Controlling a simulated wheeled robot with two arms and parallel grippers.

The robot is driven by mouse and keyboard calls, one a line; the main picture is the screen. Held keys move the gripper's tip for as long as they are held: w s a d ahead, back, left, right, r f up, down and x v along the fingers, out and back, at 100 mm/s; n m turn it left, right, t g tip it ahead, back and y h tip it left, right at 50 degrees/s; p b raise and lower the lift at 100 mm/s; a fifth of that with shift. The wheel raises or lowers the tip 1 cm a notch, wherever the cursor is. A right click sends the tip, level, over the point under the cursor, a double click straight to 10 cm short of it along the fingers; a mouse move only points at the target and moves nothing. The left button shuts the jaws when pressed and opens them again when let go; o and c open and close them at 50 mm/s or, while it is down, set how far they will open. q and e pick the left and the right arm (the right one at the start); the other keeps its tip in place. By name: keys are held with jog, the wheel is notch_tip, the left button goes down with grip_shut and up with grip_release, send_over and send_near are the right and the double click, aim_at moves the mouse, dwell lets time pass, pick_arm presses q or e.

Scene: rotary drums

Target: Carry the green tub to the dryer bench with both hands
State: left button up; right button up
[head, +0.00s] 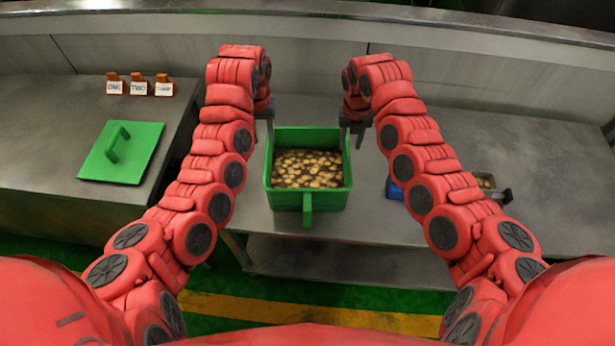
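The green tub (308,198) stands in front of me in the middle of the head view, at the front of a grey metal bench (300,228). It is full of small brown and tan pieces (306,169). My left gripper (268,125) is at the tub's far left corner. My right gripper (352,128) is at the far right corner. The fingers are small and partly hidden by the wrists, so I cannot tell whether either one grips the rim. No sign on the benches names the dryer bench.
A green lid (122,152) with a handle lies on the left bench (50,130), near several small orange-topped holders with white labels (139,86). A yellow line (300,312) crosses the green floor.

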aim_at(269, 164)
pick_arm(q)
notch_tip(269, 164, down, 14)
jog(key=shift+f, duration=0.1)
pick_arm(e)
notch_tip(269, 164, down, 14)
jog(key=shift+w+f, duration=0.1)
pick_arm(q)
grip_shut()
pick_arm(e)
grip_shut()
dwell(0.9)
